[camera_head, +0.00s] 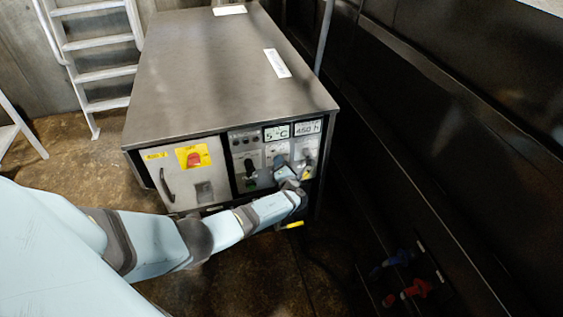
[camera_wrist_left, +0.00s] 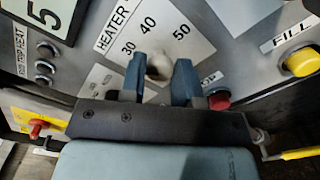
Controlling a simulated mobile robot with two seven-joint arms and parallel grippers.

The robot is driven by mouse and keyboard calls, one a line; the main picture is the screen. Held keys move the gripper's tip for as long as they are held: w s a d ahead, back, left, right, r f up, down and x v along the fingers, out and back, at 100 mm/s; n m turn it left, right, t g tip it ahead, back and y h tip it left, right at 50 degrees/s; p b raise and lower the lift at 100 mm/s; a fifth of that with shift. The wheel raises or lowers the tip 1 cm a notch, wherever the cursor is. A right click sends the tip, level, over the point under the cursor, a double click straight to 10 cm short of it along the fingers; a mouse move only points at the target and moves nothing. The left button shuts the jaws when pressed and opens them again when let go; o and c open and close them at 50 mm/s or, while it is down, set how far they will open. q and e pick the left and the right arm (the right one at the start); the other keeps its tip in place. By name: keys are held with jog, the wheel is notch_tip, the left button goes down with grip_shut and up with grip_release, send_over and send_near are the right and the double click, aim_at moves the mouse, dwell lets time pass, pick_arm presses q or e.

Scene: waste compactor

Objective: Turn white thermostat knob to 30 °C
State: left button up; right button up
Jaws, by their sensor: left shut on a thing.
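The white thermostat knob (camera_wrist_left: 158,66) sits at the centre of a white dial plate (camera_wrist_left: 152,30) marked HEATER, with 30, 40 and 50 legible in the left wrist view. My left gripper (camera_wrist_left: 160,80) is shut on the knob, one blue finger on each side of it. In the head view my left gripper (camera_head: 284,172) is at the control panel and covers the knob. The display (camera_head: 277,133) above appears to read 5 °C. The knob's pointer direction cannot be made out. My right gripper does not show.
The grey metal cabinet (camera_head: 225,60) carries the panel. A red switch on a yellow plate (camera_head: 194,157) is at its left. In the left wrist view, a red button (camera_wrist_left: 219,101) is close right of the fingers and a yellow FILL button (camera_wrist_left: 303,62) is farther right. A dark wall stands right.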

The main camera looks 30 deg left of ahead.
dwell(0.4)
pick_arm(q)
jog(key=o, duration=0.9)
jog(key=shift+s, duration=0.1)
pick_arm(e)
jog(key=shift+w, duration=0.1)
pick_arm(q)
jog(key=shift+p+v, duration=1.35)
jog(key=shift+v, duration=5.55)
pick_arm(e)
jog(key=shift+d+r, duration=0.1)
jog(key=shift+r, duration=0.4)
pick_arm(q)
jog(key=shift+d, duration=0.1)
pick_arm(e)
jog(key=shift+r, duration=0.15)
